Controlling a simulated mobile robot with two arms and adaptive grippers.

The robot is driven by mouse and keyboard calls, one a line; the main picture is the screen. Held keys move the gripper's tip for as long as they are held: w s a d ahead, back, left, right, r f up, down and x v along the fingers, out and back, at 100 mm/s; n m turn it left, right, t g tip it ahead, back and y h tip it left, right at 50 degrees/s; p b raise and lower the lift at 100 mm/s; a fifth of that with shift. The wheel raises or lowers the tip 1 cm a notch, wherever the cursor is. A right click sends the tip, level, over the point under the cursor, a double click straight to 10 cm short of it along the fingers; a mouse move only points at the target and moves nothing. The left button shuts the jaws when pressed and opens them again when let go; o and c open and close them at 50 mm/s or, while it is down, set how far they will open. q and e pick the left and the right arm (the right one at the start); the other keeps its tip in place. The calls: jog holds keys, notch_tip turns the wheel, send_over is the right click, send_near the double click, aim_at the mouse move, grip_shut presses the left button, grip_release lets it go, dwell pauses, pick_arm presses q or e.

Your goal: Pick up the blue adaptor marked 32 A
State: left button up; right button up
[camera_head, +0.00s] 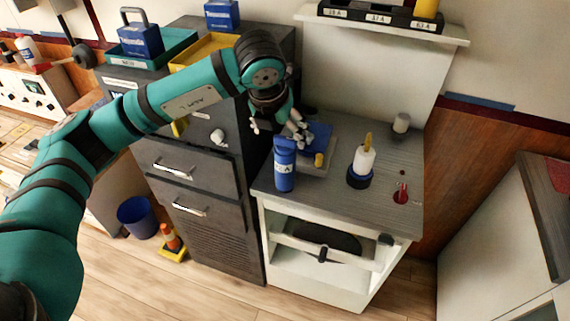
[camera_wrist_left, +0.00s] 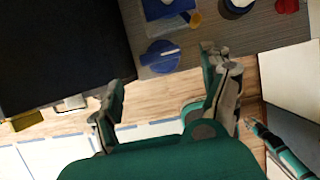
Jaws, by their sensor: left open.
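A blue cylindrical adaptor (camera_head: 285,168) stands upright at the front left of the grey-topped counter. Its white label ends in "A"; the number is too small to read. A round blue thing in the wrist view (camera_wrist_left: 160,54) appears to be this adaptor from above. My left gripper (camera_head: 278,128) is open and empty, above and just behind the adaptor in the head view. In the wrist view its spread fingers (camera_wrist_left: 166,72) have the round blue thing beyond them, and I see no contact.
The counter (camera_head: 393,200) also holds a blue item on a grey base (camera_head: 318,140), a white-and-blue item with a yellow top (camera_head: 361,165) and a red item (camera_head: 402,194). A dark drawer cabinet (camera_head: 200,165) adjoins on the left. A labelled rack (camera_head: 375,16) sits on the shelf above.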

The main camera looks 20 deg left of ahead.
aim_at(284, 139)
pick_arm(q)
jog(key=shift+x, duration=0.95)
jog(key=shift+w+d+f+p, duration=0.1)
jog(key=shift+w+f+p, duration=0.25)
jog(key=shift+p, duration=0.2)
jog(key=p+x, duration=0.1)
jog(key=x, duration=0.2)
jog(key=shift+w+f+p, duration=0.15)
jog(key=shift+f+p, duration=0.15)
jog(key=shift+f, duration=0.05)
jog(key=shift+w+f, duration=0.2)
jog(key=shift+f, duration=0.2)
jog(key=shift+c, duration=0.3)
jog(key=shift+r, duration=0.1)
grip_shut()
